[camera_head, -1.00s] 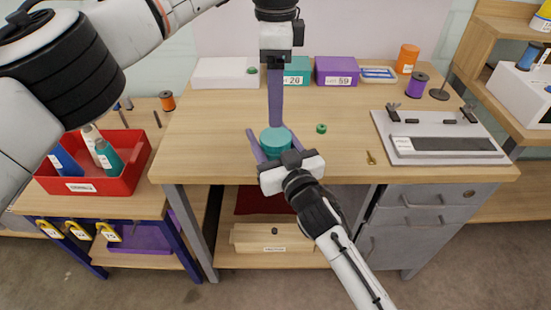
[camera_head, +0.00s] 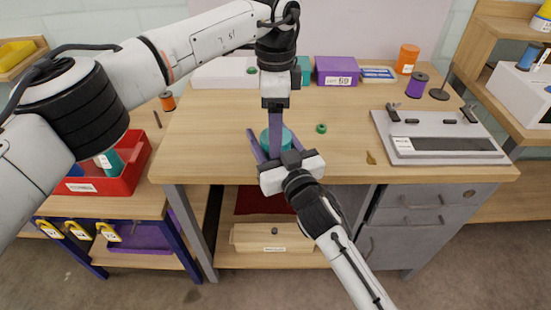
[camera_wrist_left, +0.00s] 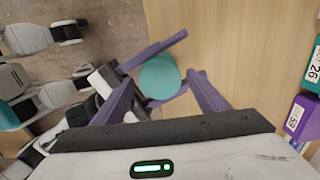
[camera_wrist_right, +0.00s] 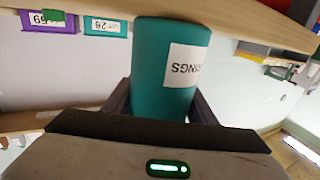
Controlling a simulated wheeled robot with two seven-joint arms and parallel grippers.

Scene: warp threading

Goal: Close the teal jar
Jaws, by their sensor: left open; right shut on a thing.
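The teal jar (camera_head: 267,139) stands upright near the table's front edge. My right gripper (camera_head: 270,143) is shut on its sides from the front. In the right wrist view the jar (camera_wrist_right: 165,62) fills the space between the fingers and bears a white label. My left gripper (camera_head: 275,128) points straight down over the jar, open, and partly hides it from the head camera. In the left wrist view the jar's flat, round teal top (camera_wrist_left: 160,77) lies between the open left fingertips. I cannot tell whether this top is a seated lid, nor whether the left fingers touch it.
A green ring (camera_head: 321,128) and a brass key-like piece (camera_head: 371,158) lie right of the jar. A grey clamp board (camera_head: 440,152) is farther right. A purple box (camera_head: 337,71) stands behind. A red bin (camera_head: 125,180) is at left. The tabletop between is clear.

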